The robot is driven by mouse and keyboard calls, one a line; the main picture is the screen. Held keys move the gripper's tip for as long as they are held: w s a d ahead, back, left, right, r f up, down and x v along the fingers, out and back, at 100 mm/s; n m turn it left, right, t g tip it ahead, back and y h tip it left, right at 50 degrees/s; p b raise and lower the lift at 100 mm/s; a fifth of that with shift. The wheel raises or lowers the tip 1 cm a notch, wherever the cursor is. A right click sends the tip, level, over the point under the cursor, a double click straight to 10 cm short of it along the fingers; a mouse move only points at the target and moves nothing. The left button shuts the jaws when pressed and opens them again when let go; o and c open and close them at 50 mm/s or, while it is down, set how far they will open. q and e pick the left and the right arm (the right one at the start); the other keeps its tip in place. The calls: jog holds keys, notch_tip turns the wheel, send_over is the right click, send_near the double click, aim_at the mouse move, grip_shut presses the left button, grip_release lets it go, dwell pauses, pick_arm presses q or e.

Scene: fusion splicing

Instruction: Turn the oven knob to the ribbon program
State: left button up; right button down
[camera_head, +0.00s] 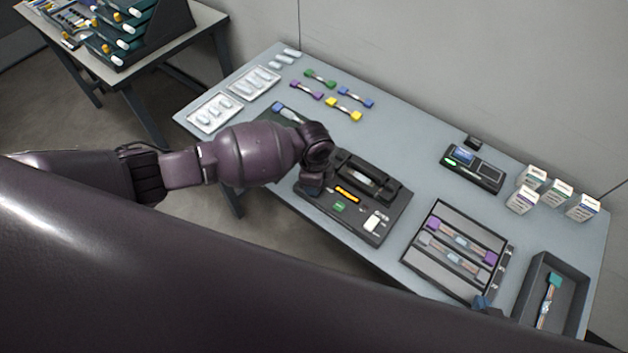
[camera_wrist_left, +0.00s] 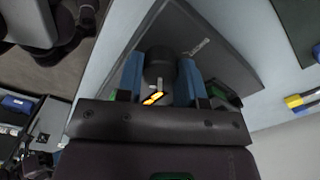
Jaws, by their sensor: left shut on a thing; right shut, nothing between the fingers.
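A black machine (camera_head: 385,212) with an orange display (camera_head: 347,193) and a green button (camera_head: 338,207) stands mid-table. My left gripper, at its left end, is mostly hidden by my wrist in the head view. In the left wrist view the blue fingers of my left gripper (camera_wrist_left: 160,75) are on both sides of a dark round knob (camera_wrist_left: 157,60), shut on it. A pale mark shows on the knob's near side, with orange markings below. The program it points to cannot be read.
A tray of ribbon pieces (camera_head: 408,252) and a dark bin (camera_head: 580,290) lie right of the machine. A small device with a screen (camera_head: 472,170) and several white boxes (camera_head: 557,191) stand behind. Colored connectors (camera_head: 343,108) and clear trays (camera_head: 213,115) lie at the far left.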

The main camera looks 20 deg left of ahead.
dwell(0.4)
pick_arm(q)
jog(key=o, duration=0.9)
jog(key=shift+r, duration=0.1)
notch_tip(320, 180, up, 11)
jog(key=shift+f, duration=0.15)
dwell(0.5)
